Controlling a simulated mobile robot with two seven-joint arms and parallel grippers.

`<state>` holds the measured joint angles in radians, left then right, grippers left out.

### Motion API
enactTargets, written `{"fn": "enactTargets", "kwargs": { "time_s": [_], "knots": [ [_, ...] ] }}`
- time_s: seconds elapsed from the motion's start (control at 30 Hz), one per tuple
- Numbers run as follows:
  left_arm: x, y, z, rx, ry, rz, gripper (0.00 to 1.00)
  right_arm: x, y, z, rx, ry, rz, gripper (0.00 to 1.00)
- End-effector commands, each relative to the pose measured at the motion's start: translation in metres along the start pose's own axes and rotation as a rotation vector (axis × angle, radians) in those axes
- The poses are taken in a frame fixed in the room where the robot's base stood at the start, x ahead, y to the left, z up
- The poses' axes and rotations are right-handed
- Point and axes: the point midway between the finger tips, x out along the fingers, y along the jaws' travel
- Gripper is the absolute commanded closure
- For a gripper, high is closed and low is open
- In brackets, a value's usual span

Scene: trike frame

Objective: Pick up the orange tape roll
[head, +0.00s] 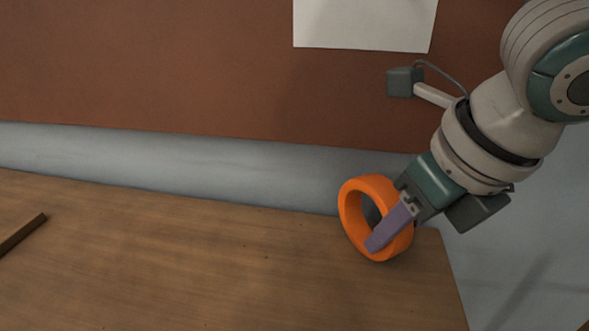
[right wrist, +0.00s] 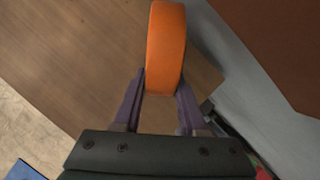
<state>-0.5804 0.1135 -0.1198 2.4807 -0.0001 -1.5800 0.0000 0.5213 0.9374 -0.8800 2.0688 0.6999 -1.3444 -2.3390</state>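The orange tape roll (head: 352,225) is on its edge, tilted, near the right back corner of the wooden table in the head view. My right gripper (head: 385,232) reaches it from the upper right. One purple finger lies across its near face and the other is hidden behind it. In the right wrist view the roll (right wrist: 166,45) sits between both fingertips of my right gripper (right wrist: 163,85), with no clear gap at either side. I cannot tell whether the roll touches the table. My left gripper is not in view.
The wooden table (head: 190,260) is mostly clear. A brown bar (head: 22,234) lies at its left. Past the table's back edge is a grey strip (head: 200,165), then a red-brown surface (head: 170,70) with a white sheet (head: 365,22). A blue thing (right wrist: 25,170) shows in the right wrist view.

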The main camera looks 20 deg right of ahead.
Motion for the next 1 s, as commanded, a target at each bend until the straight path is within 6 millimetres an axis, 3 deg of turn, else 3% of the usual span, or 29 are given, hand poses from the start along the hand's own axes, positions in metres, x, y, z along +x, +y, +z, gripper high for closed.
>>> {"fn": "enactTargets", "kwargs": {
  "time_s": [0.07, 0.33, 1.0],
  "knots": [
    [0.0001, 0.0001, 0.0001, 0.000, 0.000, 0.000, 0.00, -0.0001, -0.0001, 0.0001, 0.000, 0.000, 0.000, 0.69],
    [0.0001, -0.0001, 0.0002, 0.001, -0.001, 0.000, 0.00, -0.0002, -0.0001, 0.0001, 0.000, 0.000, 0.000, 0.99],
    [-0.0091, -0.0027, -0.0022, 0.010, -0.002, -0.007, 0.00, -0.0073, -0.0002, 0.0026, 0.004, -0.001, -0.002, 1.00]
  ]
}}
